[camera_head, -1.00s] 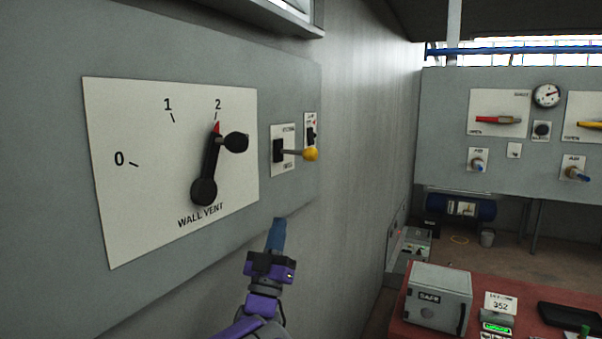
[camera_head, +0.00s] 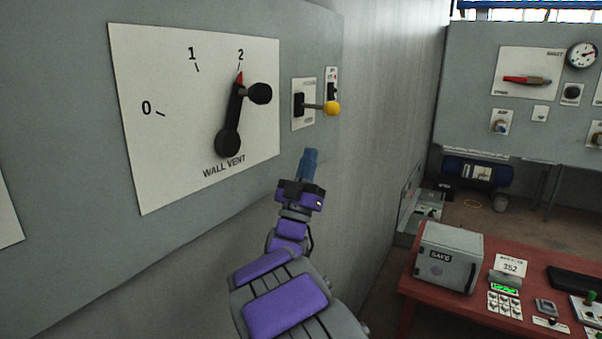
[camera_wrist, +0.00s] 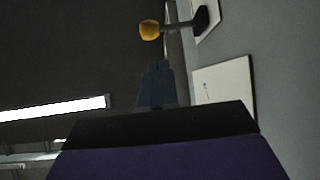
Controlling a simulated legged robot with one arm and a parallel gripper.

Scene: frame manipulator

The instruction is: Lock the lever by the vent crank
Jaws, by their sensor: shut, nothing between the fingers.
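The lever (camera_head: 316,106) has a black base on a small white plate and a yellow ball knob, and sticks out from the grey wall panel just right of the vent crank. The vent crank (camera_head: 234,112) is black with a red tip pointing at 2 on the WALL VENT plate (camera_head: 140,120). My gripper (camera_head: 310,156) has blue fingers, shut and empty, below the lever knob and apart from it. In the wrist view the fingers (camera_wrist: 157,68) point towards the yellow knob (camera_wrist: 149,30), with a gap between. The lettering on the lever's plate is too small to read.
A smaller switch plate (camera_head: 331,88) sits right of the lever. A red table (camera_head: 405,290) with a grey safe (camera_head: 446,256) stands at lower right. Another panel (camera_head: 465,70) with handles and a gauge is at the back right. Open air surrounds my gripper.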

